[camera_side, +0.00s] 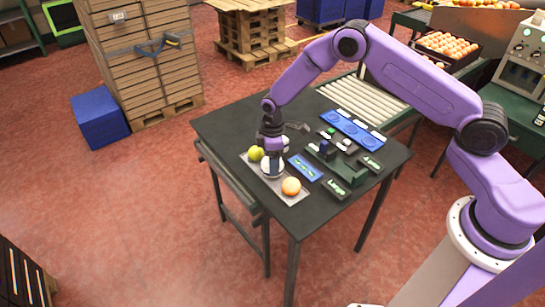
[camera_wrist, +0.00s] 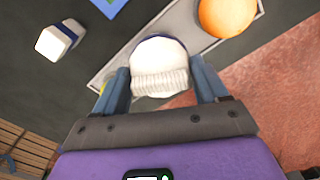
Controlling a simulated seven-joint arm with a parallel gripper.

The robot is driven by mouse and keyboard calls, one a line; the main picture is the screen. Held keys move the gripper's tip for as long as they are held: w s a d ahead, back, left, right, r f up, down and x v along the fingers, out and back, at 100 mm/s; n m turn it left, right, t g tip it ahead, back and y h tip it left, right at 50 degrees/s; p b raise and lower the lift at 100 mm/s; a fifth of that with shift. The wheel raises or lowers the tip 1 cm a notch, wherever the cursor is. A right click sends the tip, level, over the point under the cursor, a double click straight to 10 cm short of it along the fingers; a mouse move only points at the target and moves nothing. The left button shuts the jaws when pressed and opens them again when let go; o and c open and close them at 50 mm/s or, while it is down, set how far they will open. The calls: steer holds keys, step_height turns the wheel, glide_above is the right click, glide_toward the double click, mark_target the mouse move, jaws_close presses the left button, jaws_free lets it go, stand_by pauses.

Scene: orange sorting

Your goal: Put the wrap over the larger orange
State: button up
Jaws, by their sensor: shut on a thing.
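My gripper (camera_side: 272,155) is over the grey tray, its two blue fingers on either side of a white wrap (camera_wrist: 160,72) with a ribbed edge. It is shut on this wrap, which shows as a white round shape in the side view (camera_side: 270,169). An orange (camera_side: 291,186) rests on the tray to the right of the wrap; it also shows at the top of the wrist view (camera_wrist: 228,14). A yellow-green fruit (camera_side: 256,153) lies to the left, mostly hidden behind a finger in the wrist view. What lies under the wrap is hidden.
The grey tray (camera_side: 296,199) lies near the dark table's front edge. A blue strip-shaped holder (camera_side: 304,167), a green fixture (camera_side: 345,172) and a long blue plate (camera_side: 350,128) stand to the right. A small white-and-blue object (camera_wrist: 58,40) is at upper left in the wrist view.

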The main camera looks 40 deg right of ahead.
steer(key=shift+f, duration=0.15)
steer(key=o, duration=1)
steer(key=shift+o, duration=0.2)
steer(key=shift+r, duration=4.05)
